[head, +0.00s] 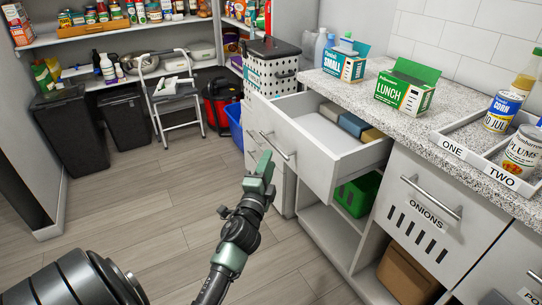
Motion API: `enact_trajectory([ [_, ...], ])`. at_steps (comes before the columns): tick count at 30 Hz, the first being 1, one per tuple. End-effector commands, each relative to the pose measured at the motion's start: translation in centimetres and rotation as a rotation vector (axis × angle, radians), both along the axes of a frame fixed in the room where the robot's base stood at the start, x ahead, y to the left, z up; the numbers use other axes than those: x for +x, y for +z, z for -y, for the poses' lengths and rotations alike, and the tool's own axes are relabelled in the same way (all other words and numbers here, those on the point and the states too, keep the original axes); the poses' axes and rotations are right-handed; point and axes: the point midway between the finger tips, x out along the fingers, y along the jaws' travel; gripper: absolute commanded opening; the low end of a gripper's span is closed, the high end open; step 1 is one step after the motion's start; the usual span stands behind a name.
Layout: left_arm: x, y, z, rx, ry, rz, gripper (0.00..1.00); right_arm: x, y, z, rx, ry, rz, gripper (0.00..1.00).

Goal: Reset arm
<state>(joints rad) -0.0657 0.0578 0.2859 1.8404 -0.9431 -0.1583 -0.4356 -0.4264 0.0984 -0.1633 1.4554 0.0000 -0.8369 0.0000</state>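My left gripper (264,168) is raised over the floor in the middle of the head view, just left of the open drawer (306,151). Its pale green fingers point up in the picture and overlap, so whether they are open or shut does not show. I see nothing held in them. The drawer is pulled out below the counter, with a blue and a yellowish block at its far end. My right gripper is outside the view.
The granite counter (455,100) holds a blue SMALL box (344,64), a green LUNCH box (405,87) and a divided tray with cans. Below are an ONIONS drawer (420,215) and open shelves. A step stool (175,95) and bins stand behind. The left floor is clear.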

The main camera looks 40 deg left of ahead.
Motion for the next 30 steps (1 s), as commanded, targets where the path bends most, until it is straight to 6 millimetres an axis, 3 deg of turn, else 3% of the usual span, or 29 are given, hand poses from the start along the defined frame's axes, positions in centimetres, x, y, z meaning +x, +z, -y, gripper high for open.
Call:
enact_trajectory([
  [17,-0.3,0.0,0.1,0.000,0.000,0.000,0.32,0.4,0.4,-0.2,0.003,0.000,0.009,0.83],
  [20,-0.3,-1.0,0.3,-0.028,-0.003,-0.013,0.32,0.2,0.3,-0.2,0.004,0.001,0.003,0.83],
  [23,-0.6,-4.6,1.1,-0.131,-0.009,-0.064,0.32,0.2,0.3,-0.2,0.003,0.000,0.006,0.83],
  [26,-1.6,-10.7,2.5,-0.305,-0.006,-0.155,0.32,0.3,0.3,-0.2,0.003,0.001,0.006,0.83],
  [30,-4.9,-20.5,5.7,-0.580,0.033,-0.323,0.32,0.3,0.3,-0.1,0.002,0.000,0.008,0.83],
])
